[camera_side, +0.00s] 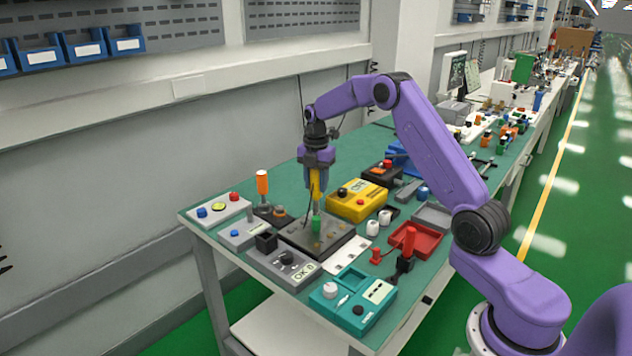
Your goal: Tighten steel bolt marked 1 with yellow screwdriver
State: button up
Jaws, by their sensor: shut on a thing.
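My gripper (317,172) is above the middle of the green-topped bench, pointing straight down. It is shut on the yellow screwdriver (315,190), which hangs upright below it. A green piece (316,225) is directly under the screwdriver, over a dark square plate (340,233). I cannot tell whether the green piece is part of the tool or stands on the plate. Small bolts may be on the plate, but they and any number marks are too small to make out, so the bolt marked 1 cannot be identified. The screwdriver's tip is not clearly visible.
An orange-handled tool (262,183) stands upright left of the plate. A yellow box (357,201) is behind it. A red tray (414,240) lies right, and a teal device (353,302) and grey "OK 8" box (284,264) lie in front. The bench is crowded around the plate.

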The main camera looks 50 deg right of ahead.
jog(key=shift+f, duration=0.25)
dwell(1.5)
jog(key=shift+r, duration=3.1)
